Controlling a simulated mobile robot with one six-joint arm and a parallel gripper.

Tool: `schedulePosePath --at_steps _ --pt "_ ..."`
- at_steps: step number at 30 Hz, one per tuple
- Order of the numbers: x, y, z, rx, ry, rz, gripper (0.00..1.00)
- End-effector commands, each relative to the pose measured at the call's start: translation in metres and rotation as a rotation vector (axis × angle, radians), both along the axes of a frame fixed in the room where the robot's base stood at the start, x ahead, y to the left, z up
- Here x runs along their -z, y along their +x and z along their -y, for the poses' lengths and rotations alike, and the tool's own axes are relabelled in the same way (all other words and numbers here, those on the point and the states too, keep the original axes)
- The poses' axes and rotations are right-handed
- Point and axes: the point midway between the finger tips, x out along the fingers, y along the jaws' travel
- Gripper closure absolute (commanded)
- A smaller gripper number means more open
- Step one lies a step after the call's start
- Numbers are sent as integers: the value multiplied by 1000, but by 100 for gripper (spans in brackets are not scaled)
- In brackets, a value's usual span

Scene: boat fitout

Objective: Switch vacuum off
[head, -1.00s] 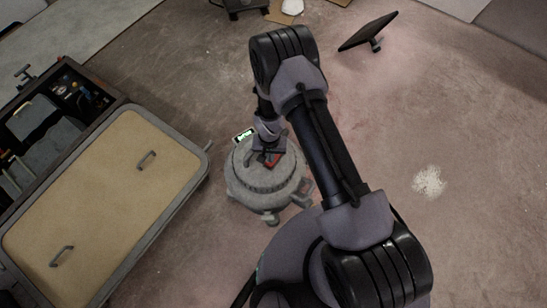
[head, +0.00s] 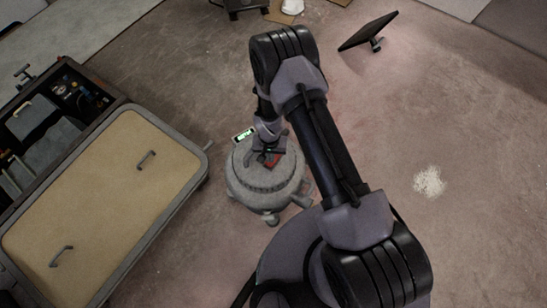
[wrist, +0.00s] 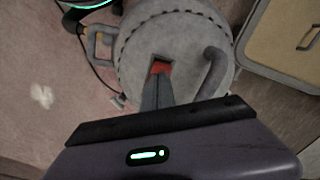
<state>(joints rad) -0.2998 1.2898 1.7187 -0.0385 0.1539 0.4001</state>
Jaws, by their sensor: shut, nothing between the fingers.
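The vacuum (head: 265,182) is a round grey canister on the floor, near the middle of the head view. It fills the upper middle of the wrist view (wrist: 140,65), with a curved handle (wrist: 213,75) on its lid. A red switch (wrist: 160,67) sits in a dark recess on the lid; part of it also shows in the head view (head: 270,160). My gripper (wrist: 158,78) is shut and empty, its tips at the near edge of the red switch. The fingers hide part of the switch, and I cannot tell whether they touch it.
A large case with a tan lid (head: 105,195) and an open tool compartment (head: 45,130) stands at the left, close to the vacuum. A tilted black panel (head: 368,31) stands at the back right. A pale powder patch (head: 429,182) lies on the open floor at right.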

Motion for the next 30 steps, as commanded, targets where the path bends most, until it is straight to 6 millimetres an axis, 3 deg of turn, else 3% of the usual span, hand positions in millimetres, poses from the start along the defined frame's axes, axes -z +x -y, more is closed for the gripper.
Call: schedulePosePath --at_steps 30 --pt "16 0 0 0 0 0 100"
